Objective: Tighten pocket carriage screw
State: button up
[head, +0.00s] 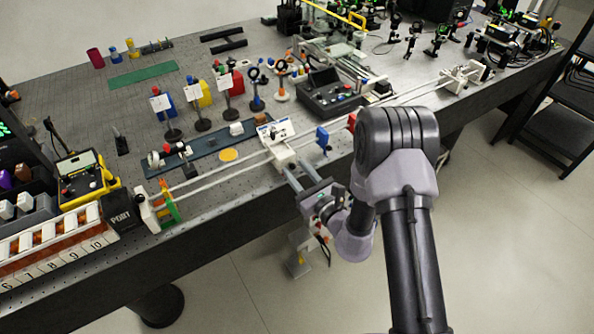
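The white pocket carriage (276,131) sits on the two pale rails near the bench's front edge, with a blue-marked top plate and a small dark part on it. Its white front block (284,156) faces me. My gripper (298,172) reaches up from the front right, its two grey fingers apart and their tips close to that block. I cannot tell whether the tips touch it or grip anything. The screw itself is too small to make out.
The pale rails (228,174) run from a left end piece (149,212) to a right end block (462,75). Blue (322,139) and red parts stand by the rails right of the carriage. A black control box (330,93) and several post-mounted holders stand behind. Floor space lies in front.

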jog(key=shift+w+a, duration=0.15)
grip_shut()
jog(key=shift+m, duration=0.3)
jog(key=m+p, duration=0.2)
jog(key=m, duration=0.1)
jog(key=shift+r+m, duration=0.15)
jog(key=shift+m, duration=0.25)
jog(key=m+p, duration=0.3)
jog(key=m, duration=0.2)
jog(key=m+p, duration=0.2)
jog(key=m, duration=0.4)
jog(key=shift+m+p, duration=0.3)
jog(key=m, duration=0.2)
jog(key=m+p, duration=0.1)
jog(key=m, duration=0.2)
jog(key=shift+f+m, duration=0.25)
jog(key=shift+m, duration=0.15)
jog(key=shift+m+p, duration=0.3)
